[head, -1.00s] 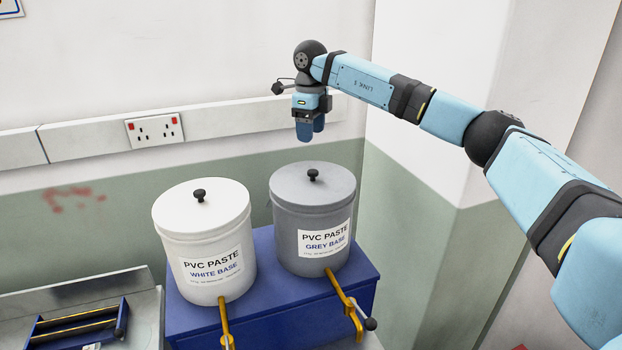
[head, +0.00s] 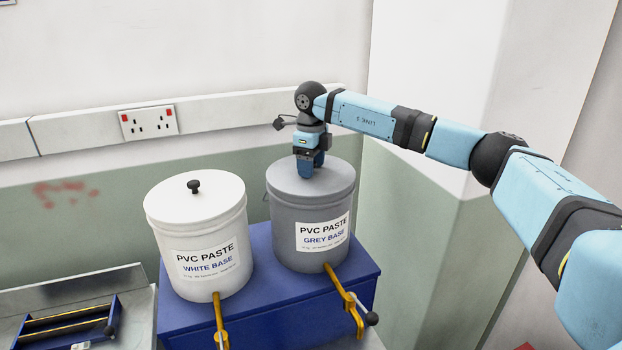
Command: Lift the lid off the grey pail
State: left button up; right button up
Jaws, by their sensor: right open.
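The grey pail (head: 297,240) stands on a blue stand, with a label reading PVC PASTE GREY BASE. Its grey lid (head: 335,178) sits flat on top. My right gripper (head: 307,172) points down at the middle of the lid, with its fingers where the lid's knob is. The knob is hidden behind the fingers. The right gripper is open, and I cannot tell whether the fingers touch the knob or lid. My left gripper is not in view.
A white pail (head: 200,236) with a black-knobbed lid stands close on the left. Yellow tap handles (head: 344,297) stick out in front of the blue stand (head: 262,305). A metal tray unit (head: 80,280) is at lower left. The wall trunking with a socket (head: 149,122) runs behind.

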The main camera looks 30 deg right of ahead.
jog(key=shift+r, duration=0.15)
jog(key=c, duration=1.1)
jog(key=shift+o, duration=0.2)
jog(key=shift+r, duration=0.15)
